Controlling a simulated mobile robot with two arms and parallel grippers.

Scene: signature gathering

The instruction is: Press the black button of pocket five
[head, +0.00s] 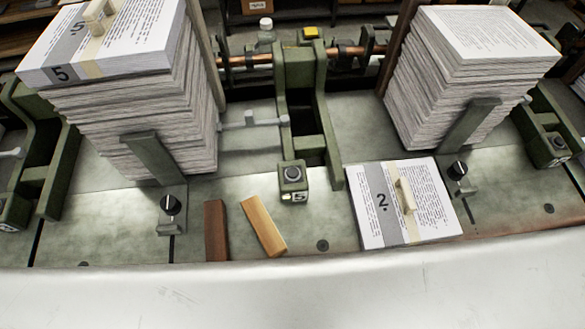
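Another black button (557,142) is on a green box at the right edge. A third green box (12,212) is cut off at the left edge. A bundle marked 5 (110,62) with a wooden handle lies on the tall left paper stack (145,120). Neither of my grippers is in view.
A bundle marked 2 (372,205) lies on the metal bed right of the middle box. A tall paper stack (470,70) stands behind it. A brown block (215,230) and a tan block (263,226) lie in front. Black knobs (170,205) (457,170) stand on brackets.

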